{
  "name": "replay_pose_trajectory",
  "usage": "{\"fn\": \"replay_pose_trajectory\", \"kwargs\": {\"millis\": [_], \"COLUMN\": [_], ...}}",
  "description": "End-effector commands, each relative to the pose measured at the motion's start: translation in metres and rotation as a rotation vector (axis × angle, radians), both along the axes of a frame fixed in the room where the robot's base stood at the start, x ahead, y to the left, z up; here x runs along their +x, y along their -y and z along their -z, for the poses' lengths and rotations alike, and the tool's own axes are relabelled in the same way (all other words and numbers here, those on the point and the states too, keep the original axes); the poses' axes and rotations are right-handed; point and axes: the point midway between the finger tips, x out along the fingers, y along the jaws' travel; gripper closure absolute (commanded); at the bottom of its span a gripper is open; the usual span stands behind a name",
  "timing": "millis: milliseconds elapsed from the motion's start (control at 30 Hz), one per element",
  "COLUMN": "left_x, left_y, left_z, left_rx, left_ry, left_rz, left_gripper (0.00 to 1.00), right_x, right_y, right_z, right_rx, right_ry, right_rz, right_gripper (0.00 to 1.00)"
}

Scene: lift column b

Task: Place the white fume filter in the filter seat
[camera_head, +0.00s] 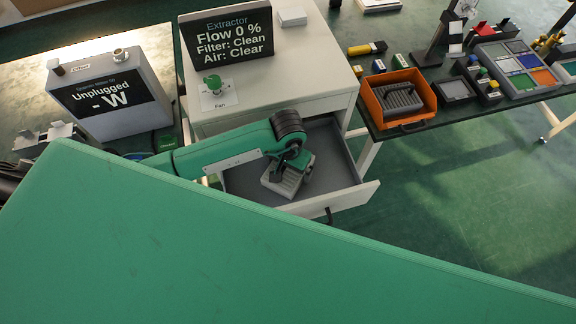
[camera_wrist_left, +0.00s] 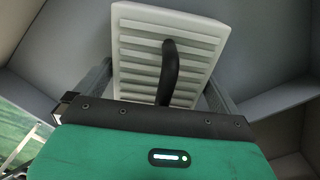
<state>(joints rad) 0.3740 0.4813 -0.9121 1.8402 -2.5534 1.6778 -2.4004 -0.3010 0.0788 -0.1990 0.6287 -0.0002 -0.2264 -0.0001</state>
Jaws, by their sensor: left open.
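The white fume filter (camera_head: 283,186), a ribbed block, lies tilted in the open grey drawer (camera_head: 345,196) in the head view. In the left wrist view the filter (camera_wrist_left: 135,45) shows pale slats and a dark curved handle (camera_wrist_left: 169,70). My left gripper (camera_head: 290,163) reaches down into the drawer over the filter. It is open, with one finger on each side of the filter in the wrist view; I cannot tell whether they touch it. The gripper partly covers the filter in the head view. I cannot make out the filter seat. My right gripper is out of view.
The extractor screen (camera_head: 226,37) reads Flow 0 %, Filter: Clean, Air: Clear. A green fan knob (camera_head: 213,82) stands in front of it. An orange bin (camera_head: 422,88) holds a dark ribbed block (camera_head: 399,97). A grey box (camera_head: 108,92) reads Unplugged. The drawer walls surround my gripper.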

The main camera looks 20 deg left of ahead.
Motion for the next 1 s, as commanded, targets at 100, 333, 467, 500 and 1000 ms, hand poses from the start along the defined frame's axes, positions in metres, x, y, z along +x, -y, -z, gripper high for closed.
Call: {"fn": "replay_pose_trajectory", "kwargs": {"millis": [100,333,467,500,1000], "left_x": [0.001,0.002,0.001,0.002,0.000], "left_y": [0.000,0.000,0.000,0.000,0.000], "left_z": [-0.008,-0.051,-0.077,-0.084,-0.122], "left_rx": [-0.001,0.001,0.001,-0.001,0.000], "left_ry": [0.004,0.007,0.006,0.006,-0.001], "left_rz": [0.001,0.002,0.002,0.002,-0.001], "left_gripper": [0.00,0.00,0.00,0.00,0.00], "right_x": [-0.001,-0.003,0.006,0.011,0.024], "right_y": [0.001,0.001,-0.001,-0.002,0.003], "right_z": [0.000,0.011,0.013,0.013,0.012], "right_rx": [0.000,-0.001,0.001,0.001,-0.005], "right_ry": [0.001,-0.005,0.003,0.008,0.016], "right_rz": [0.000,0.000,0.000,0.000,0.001], "right_gripper": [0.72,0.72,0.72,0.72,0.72]}}
